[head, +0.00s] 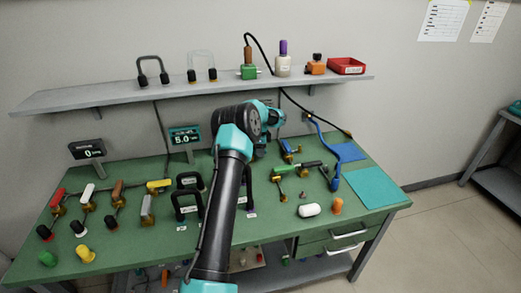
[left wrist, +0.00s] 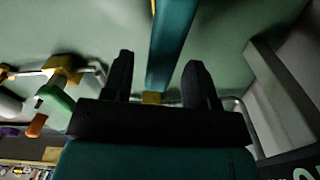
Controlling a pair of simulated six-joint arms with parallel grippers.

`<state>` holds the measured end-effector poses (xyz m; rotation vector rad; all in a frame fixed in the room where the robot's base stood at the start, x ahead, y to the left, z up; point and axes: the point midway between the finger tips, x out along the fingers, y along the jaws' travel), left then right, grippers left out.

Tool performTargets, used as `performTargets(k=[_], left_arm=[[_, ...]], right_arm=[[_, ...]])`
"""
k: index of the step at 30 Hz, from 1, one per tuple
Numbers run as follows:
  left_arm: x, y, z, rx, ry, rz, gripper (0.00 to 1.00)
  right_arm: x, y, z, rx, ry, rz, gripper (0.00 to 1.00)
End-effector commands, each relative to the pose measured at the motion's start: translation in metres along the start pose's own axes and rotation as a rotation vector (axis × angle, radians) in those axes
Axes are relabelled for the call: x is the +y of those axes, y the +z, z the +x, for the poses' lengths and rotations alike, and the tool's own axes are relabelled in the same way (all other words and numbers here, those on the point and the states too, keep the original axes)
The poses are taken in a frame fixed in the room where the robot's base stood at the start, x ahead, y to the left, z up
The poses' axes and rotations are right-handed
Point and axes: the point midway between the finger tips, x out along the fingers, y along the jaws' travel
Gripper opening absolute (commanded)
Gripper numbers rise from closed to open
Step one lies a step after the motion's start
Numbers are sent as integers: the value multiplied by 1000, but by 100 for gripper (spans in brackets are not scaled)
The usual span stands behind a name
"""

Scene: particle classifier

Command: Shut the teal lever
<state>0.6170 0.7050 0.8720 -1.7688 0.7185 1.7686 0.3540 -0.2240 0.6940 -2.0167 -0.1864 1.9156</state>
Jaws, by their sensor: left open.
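The teal lever (left wrist: 173,38) is a long flat bar in the left wrist view. It runs from the top edge down to a small brass fitting (left wrist: 151,98). My left gripper (left wrist: 160,64) is open, with one dark finger on each side of the bar. I cannot tell whether either finger touches it. In the head view my left arm reaches up the middle of the bench, and its wrist and gripper (head: 270,117) are small near the back. The teal lever cannot be made out there, with the arm in front of that area. My right gripper is not in view.
The green bench (head: 130,240) holds several coloured levers on both sides of my arm. A blue lever (head: 286,147) and a green-handled one (head: 285,169) are to the right.

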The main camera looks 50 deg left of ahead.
Motion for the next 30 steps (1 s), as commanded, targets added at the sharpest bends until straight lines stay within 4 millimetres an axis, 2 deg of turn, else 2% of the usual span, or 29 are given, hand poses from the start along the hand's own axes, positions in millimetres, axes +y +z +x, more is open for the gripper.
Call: performTargets(k=[4,20,27,30], left_arm=[[0,0,0,0,0,0,51],[0,0,-1,0,0,0,1],[0,-1,-1,0,0,2,0],[0,-10,0,0,1,26,0]], right_arm=[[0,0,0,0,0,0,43],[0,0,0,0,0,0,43],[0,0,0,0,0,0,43],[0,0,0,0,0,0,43]])
